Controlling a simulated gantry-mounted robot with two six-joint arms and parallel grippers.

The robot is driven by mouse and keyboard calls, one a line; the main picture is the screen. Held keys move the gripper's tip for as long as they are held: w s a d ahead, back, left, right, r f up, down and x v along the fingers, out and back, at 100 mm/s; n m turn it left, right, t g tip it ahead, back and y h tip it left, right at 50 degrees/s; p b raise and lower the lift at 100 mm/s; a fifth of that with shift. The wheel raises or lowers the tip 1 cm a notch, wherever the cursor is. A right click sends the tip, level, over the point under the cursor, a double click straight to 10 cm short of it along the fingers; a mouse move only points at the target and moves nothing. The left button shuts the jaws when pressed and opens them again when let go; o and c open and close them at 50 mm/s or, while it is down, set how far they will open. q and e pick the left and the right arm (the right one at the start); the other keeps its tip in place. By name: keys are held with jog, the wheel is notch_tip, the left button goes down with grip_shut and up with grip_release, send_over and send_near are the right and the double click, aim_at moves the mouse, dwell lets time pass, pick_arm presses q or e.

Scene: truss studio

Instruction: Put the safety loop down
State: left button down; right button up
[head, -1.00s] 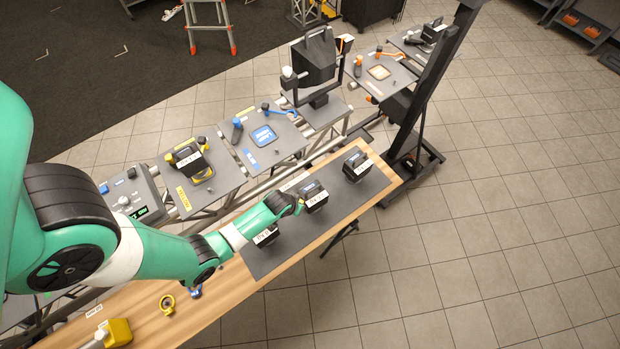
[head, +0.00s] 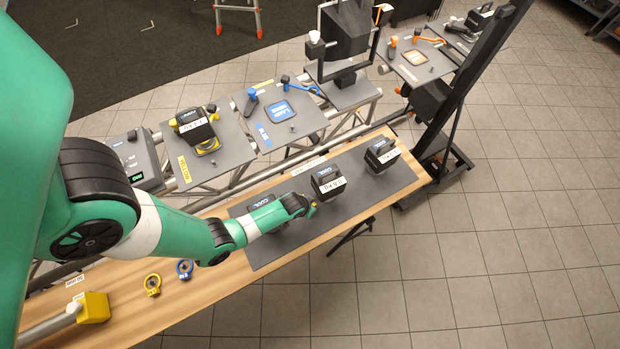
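My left gripper (head: 309,206) is over the dark mat on the wooden table, between the near-left black lamp (head: 261,203) and the middle black lamp (head: 327,182). A small yellowish bit (head: 312,210) shows at its tip; I cannot tell whether it is a held loop or part of the gripper. The fingers are too small to read as open or shut. A yellow ring (head: 153,285) and a blue ring (head: 185,269) lie on the bare wood at the table's left part. My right gripper is not in view.
A third black lamp (head: 381,156) stands at the mat's far end. A yellow block (head: 93,307) with a grey bar is at the table's near left. Behind run grey plates: one with a yellow-marked lamp (head: 195,128), one with blue parts (head: 280,109), one with orange parts (head: 416,57).

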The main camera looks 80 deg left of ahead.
pick_arm(q)
jog(key=shift+f, duration=0.2)
jog(key=shift+f, duration=0.15)
jog(key=c, duration=0.7)
grip_release()
jog(key=shift+c, duration=0.2)
jog(key=shift+r, duration=0.3)
jog(key=p+v, duration=0.8)
jog(key=v, duration=0.3)
jog(key=shift+s+r, duration=0.15)
jog(key=shift+r, duration=0.2)
